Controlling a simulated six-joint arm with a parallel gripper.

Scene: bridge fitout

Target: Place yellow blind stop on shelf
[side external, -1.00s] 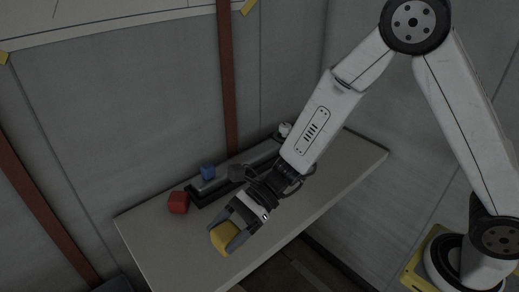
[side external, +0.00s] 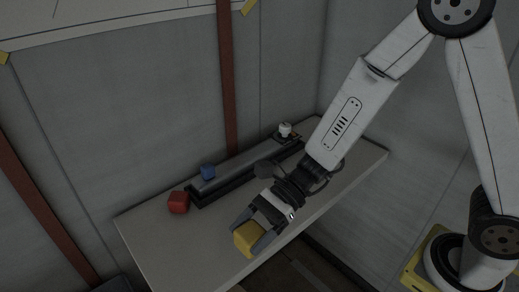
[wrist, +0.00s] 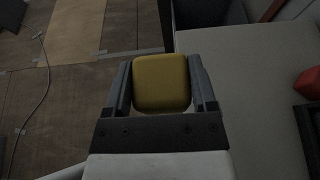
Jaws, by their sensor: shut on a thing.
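The yellow blind stop (side external: 246,238) is a rounded block. My gripper (side external: 256,238) is shut on it, with one finger on each side. In the wrist view the yellow blind stop (wrist: 161,83) sits between the two fingers, at the edge between the grey surface and the floor. The shelf (side external: 150,225) is a long pale grey surface along the wall. In the side view the block appears over the shelf's front edge; its height above it is hard to tell.
A red block (side external: 179,202) lies on the shelf. A dark rail (side external: 235,178) runs along the back, with a blue block (side external: 208,172) and a white knob-like piece (side external: 285,129) on it. The shelf's front left part is clear. A cable (wrist: 38,100) lies on the floor.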

